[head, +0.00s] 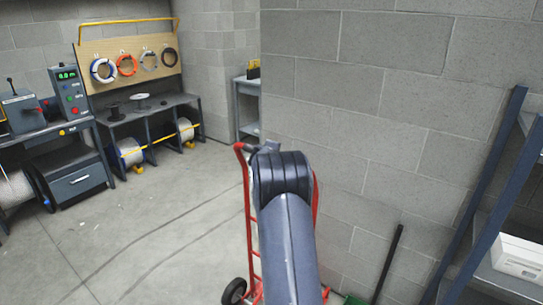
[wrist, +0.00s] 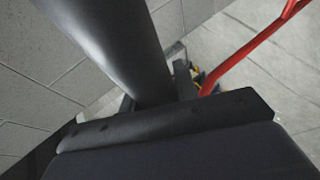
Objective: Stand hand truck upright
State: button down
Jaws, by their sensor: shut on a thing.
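The red hand truck (head: 248,205) stands at the corner of the block wall, largely behind my arm in the head view. Its curved handle is at the top and a black wheel shows low on the left. It looks close to upright, but I cannot tell any small tilt. My gripper (head: 268,147) is at the handle, mostly hidden by my own wrist. In the wrist view, the red tube of the hand truck (wrist: 245,50) runs down to my gripper (wrist: 187,80), which is shut on it. The exact contact is hidden.
A block wall (head: 390,90) stands close on the right. A blue shelf rack (head: 490,190) with a white box (head: 518,256) is at far right. A dark pole (head: 389,263) leans on the wall. Benches (head: 75,132) line the back left. The floor (head: 150,230) on the left is clear.

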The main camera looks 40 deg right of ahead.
jog(key=shift+d+r, duration=0.25)
jog(key=shift+d, duration=0.1)
jog(key=c, duration=1.5)
grip_release()
jog(key=shift+c, duration=0.2)
jog(key=shift+o, duration=0.7)
jog(key=shift+d+f, duration=0.1)
jog(key=shift+d, duration=0.1)
jog(key=o, duration=0.3)
jog(key=shift+s+a, duration=0.1)
jog(key=b+v, duration=0.4)
jog(key=v, duration=0.6)
jog(key=shift+a, duration=0.4)
